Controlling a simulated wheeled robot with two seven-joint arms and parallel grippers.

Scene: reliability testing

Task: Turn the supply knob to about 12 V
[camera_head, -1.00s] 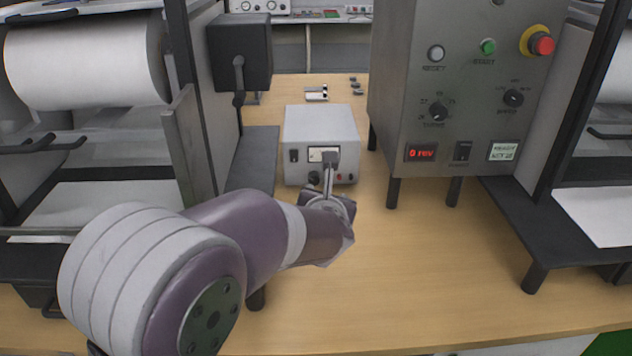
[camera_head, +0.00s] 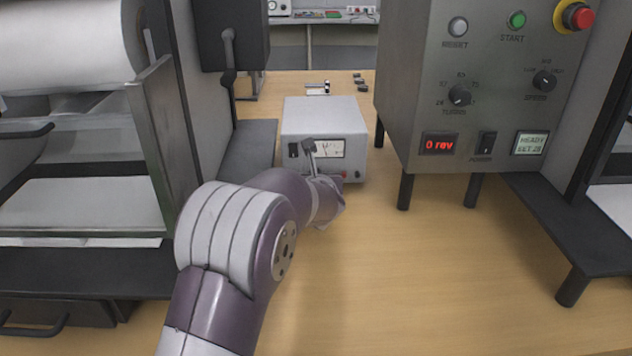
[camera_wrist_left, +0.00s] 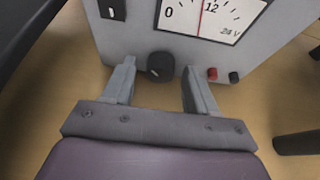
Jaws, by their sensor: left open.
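The power supply (camera_head: 322,114) is a grey box on the table with a white meter (camera_head: 331,148) on its front. In the left wrist view the meter (camera_wrist_left: 207,18) reads 0 to 24 V. Its red needle stands near the 12, at about mid-scale. The black supply knob (camera_wrist_left: 160,67) sits below the meter. My left gripper (camera_wrist_left: 157,85) is open, with one finger on each side of the knob and a visible gap to both. In the head view my left gripper (camera_head: 311,168) hides the knob. My right gripper is not in view.
A black switch (camera_wrist_left: 112,9) is left of the meter, and red (camera_wrist_left: 212,73) and black (camera_wrist_left: 234,77) terminals are right of the fingers. A grey control cabinet (camera_head: 480,90) on legs stands to the right. A machine with a paper roll (camera_head: 70,45) is at left. The front table is clear.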

